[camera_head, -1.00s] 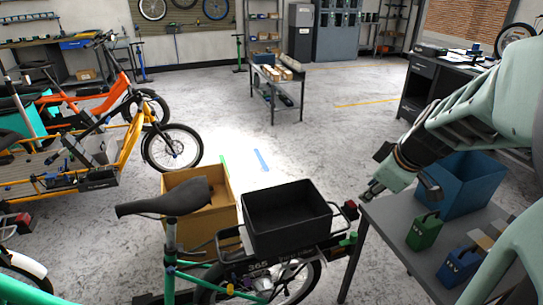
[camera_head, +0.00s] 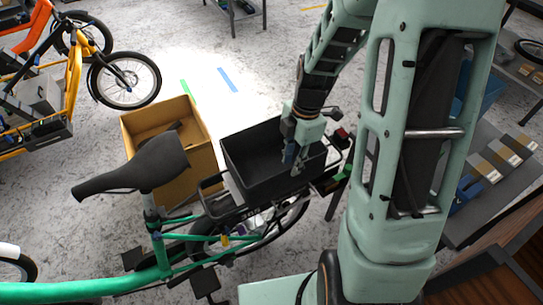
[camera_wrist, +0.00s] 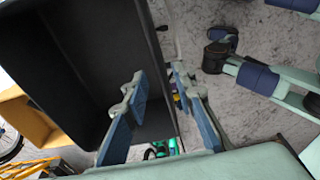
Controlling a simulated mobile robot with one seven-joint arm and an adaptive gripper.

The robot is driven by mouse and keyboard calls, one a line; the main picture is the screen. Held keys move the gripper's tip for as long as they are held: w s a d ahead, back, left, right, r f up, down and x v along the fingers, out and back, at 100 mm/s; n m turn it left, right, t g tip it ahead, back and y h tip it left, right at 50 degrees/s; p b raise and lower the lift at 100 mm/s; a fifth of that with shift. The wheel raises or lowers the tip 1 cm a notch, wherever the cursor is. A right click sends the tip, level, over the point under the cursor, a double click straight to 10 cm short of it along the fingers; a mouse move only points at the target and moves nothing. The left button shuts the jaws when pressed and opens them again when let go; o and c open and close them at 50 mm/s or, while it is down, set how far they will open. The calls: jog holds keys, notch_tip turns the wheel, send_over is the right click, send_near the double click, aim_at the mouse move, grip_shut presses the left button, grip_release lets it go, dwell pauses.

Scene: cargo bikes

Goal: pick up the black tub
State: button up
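The black tub (camera_head: 262,180) sits on the rear rack of a green bike, upright, with its open top facing up. It also fills the left of the wrist view (camera_wrist: 70,60). My gripper (camera_head: 291,160) is at the tub's right side, pointing down. In the wrist view my gripper (camera_wrist: 158,78) has its two blue-padded fingers apart, with the tub's wall running between them. One finger is on the inner side and the other on the outer side. I cannot tell whether either finger touches the wall.
The green bike's saddle (camera_head: 135,168) is left of the tub. An open cardboard box (camera_head: 203,165) stands on the floor behind. A grey table (camera_head: 490,185) with a blue bin (camera_head: 485,85) is at right, partly hidden by my arm. Open floor lies beyond the bike.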

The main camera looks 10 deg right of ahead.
jog(key=f, duration=0.5)
jog(key=a+f, duration=0.1)
jog(key=f, duration=0.2)
jog(key=shift+s+a+f, duration=0.1)
jog(key=shift+s+f, duration=0.15)
jog(key=shift+f, duration=0.05)
grip_shut()
jog(key=shift+w+r, duration=0.1)
